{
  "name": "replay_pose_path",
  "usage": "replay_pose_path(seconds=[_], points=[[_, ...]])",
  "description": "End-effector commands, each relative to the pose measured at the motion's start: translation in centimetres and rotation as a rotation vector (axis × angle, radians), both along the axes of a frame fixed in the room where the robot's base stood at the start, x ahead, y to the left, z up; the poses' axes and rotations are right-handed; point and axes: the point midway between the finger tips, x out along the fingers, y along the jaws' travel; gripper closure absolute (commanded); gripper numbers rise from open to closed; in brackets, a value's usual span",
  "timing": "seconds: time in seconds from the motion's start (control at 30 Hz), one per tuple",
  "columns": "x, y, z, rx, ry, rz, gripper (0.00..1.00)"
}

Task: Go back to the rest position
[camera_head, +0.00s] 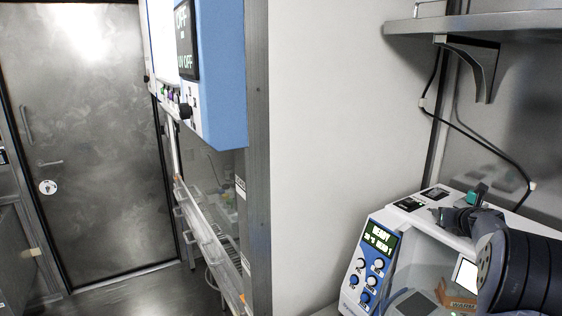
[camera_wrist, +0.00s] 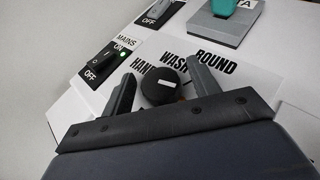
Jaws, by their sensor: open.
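My gripper (camera_wrist: 160,70) is open, with its two dark fingers apart. A round black knob (camera_wrist: 166,92) with a white mark shows between the fingers, beside the printed words HAND, WASH and ROUND. I cannot tell whether the fingers touch it. In the head view my arm comes in from the right edge, and my gripper (camera_head: 440,212) is small and dark, over the top of a white and blue machine (camera_head: 352,272). The gripper appears empty.
A MAINS switch (camera_wrist: 103,62) with a green light is left of the fingers; a teal switch (camera_wrist: 225,6) is behind. The machine's display (camera_head: 379,243) reads READY. A shelf (camera_head: 480,22) hangs above. A door (camera_head: 95,150) stands far left.

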Motion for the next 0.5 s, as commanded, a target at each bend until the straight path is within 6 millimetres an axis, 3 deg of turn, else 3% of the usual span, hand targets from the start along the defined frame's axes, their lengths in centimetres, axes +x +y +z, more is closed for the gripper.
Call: replay_pose_path(seconds=[0.5], points=[[-0.08, 0.01, 0.05, -0.002, 0.000, 0.074, 0.43]])
